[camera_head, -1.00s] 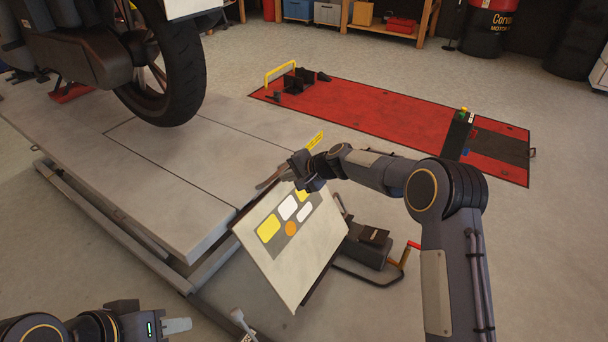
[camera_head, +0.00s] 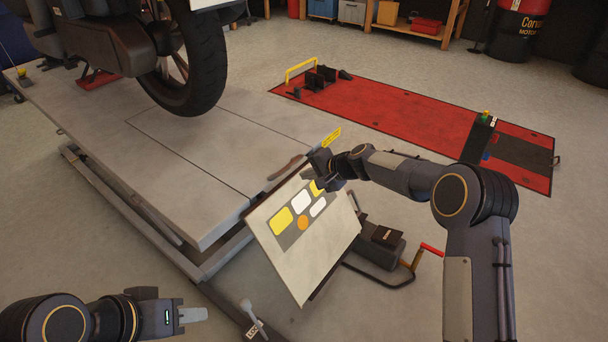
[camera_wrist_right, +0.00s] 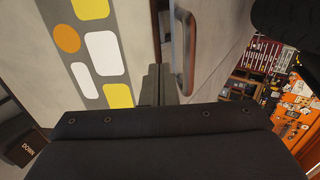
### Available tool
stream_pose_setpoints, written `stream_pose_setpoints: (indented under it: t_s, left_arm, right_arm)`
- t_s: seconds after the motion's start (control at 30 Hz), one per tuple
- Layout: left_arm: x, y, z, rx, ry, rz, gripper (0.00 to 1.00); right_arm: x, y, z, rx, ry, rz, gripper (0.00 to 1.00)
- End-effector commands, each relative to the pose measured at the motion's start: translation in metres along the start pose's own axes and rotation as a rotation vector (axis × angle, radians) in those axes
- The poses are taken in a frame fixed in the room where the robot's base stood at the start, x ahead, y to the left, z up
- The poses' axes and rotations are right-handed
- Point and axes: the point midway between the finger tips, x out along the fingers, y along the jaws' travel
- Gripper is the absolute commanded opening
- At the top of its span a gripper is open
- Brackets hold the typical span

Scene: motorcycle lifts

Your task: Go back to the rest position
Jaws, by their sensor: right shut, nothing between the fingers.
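My right gripper (camera_head: 318,168) is at the upper edge of a tilted pale panel (camera_head: 315,270) with yellow, white and orange patches. In the right wrist view its dark fingers (camera_wrist_right: 155,86) are together and empty, beside the panel's patches. Whether they touch the panel cannot be told. My left gripper (camera_head: 194,315) is low at the left of the head view, with pale fingers pointing right, over the floor and apart from the lift. The gap between its fingers cannot be made out.
A grey motorcycle lift (camera_head: 190,190) carries a motorcycle, whose tyre (camera_head: 207,70) shows. A dark pedal unit (camera_head: 380,245) with a red-tipped lever stands right of the panel. A lower red lift (camera_head: 410,115) lies behind. Open floor (camera_head: 560,250) is at the right.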

Motion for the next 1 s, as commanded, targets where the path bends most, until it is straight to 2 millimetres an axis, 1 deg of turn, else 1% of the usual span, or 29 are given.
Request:
stream_pose_setpoints:
  t_s: [0.03, 0.1, 0.3, 0.4, 0.5, 0.67, 0.77, 0.87, 0.97, 1.0]
  left_arm:
    - [-0.002, 0.001, 0.000, 0.000, -0.001, 0.000, 0.36]
    - [-0.006, 0.003, -0.003, 0.000, 0.000, 0.000, 0.36]
    - [-0.012, 0.005, -0.006, 0.000, 0.000, 0.000, 0.36]
    - [-0.013, 0.006, -0.007, 0.000, 0.000, 0.000, 0.36]
    - [-0.014, 0.007, -0.007, 0.000, 0.000, 0.000, 0.36]
    - [-0.015, 0.007, -0.007, 0.000, 0.000, 0.000, 0.36]
    - [-0.015, 0.007, -0.007, 0.000, 0.000, 0.000, 0.36]
    - [-0.015, 0.007, -0.007, 0.000, 0.000, 0.000, 0.36]
    - [-0.015, 0.007, -0.007, 0.000, 0.000, 0.000, 0.36]
    - [-0.015, 0.007, -0.007, 0.000, 0.000, 0.000, 0.36]
  right_arm:
    - [-0.014, -0.001, -0.003, 0.001, 0.003, -0.002, 0.00]
    - [-0.033, -0.001, -0.002, 0.001, 0.003, 0.000, 0.00]
    - [-0.075, 0.000, -0.002, 0.001, 0.002, 0.001, 0.00]
    - [-0.089, 0.001, -0.002, 0.000, 0.001, 0.002, 0.00]
    - [-0.097, 0.001, -0.001, -0.001, -0.001, 0.003, 0.00]
    - [-0.102, 0.003, -0.001, -0.001, -0.001, 0.004, 0.00]
    - [-0.113, 0.000, 0.000, -0.015, 0.003, 0.006, 0.00]
    - [-0.146, -0.004, 0.008, -0.060, 0.010, 0.021, 0.00]
    - [-0.198, -0.004, 0.024, -0.133, 0.022, 0.051, 0.00]
    - [-0.221, -0.002, 0.034, -0.165, 0.027, 0.068, 0.00]
